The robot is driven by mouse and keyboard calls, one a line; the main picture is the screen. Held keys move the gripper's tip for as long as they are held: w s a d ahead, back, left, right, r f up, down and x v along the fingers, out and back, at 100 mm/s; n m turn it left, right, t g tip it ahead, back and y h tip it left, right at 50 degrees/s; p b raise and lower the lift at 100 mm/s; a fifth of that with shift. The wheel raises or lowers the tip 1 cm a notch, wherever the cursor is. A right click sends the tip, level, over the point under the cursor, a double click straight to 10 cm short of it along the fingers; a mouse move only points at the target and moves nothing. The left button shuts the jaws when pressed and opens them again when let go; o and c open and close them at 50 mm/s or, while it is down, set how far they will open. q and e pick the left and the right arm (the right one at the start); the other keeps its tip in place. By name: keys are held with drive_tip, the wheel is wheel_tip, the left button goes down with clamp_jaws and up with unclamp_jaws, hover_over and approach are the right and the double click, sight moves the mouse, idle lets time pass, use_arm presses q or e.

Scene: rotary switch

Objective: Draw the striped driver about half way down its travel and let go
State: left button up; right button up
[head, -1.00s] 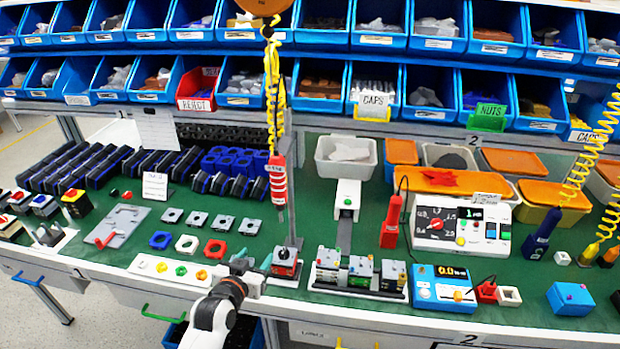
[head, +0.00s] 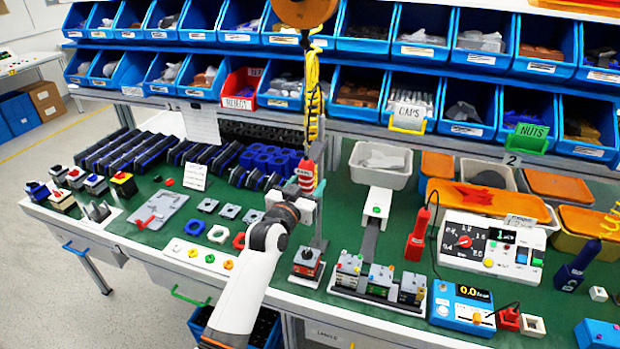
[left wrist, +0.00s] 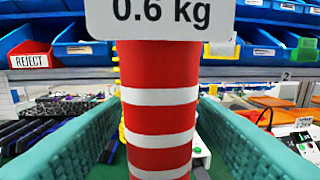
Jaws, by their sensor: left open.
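The striped driver (head: 306,176), red with white bands, hangs upright from a yellow coiled cord (head: 314,100) under an orange round balancer (head: 304,12). In the left wrist view the driver (left wrist: 160,95) fills the middle, with a "0.6 kg" tag (left wrist: 160,15) at its top. My left gripper (head: 304,196) is up at the driver. Its green fingers (left wrist: 160,120) are open, one on each side of the driver, with gaps showing between them and its body. The driver's lower end is hidden behind the gripper in the head view. My right gripper is out of view.
A grey post (head: 320,220) stands close by the driver. Several switch units in a rack (head: 378,280) and a blue meter (head: 462,305) are to the right. Blue bins (head: 390,90) line the back.

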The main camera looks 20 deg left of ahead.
use_arm(q)
drive_tip(key=shift+w+d, duration=0.1)
drive_tip(key=shift+w, duration=0.75)
clamp_jaws()
wheel_tip(320, 180, down, 6)
drive_tip(key=b, duration=0.4)
drive_tip(key=shift+f, duration=0.15)
unclamp_jaws()
drive_tip(key=shift+s, duration=0.15)
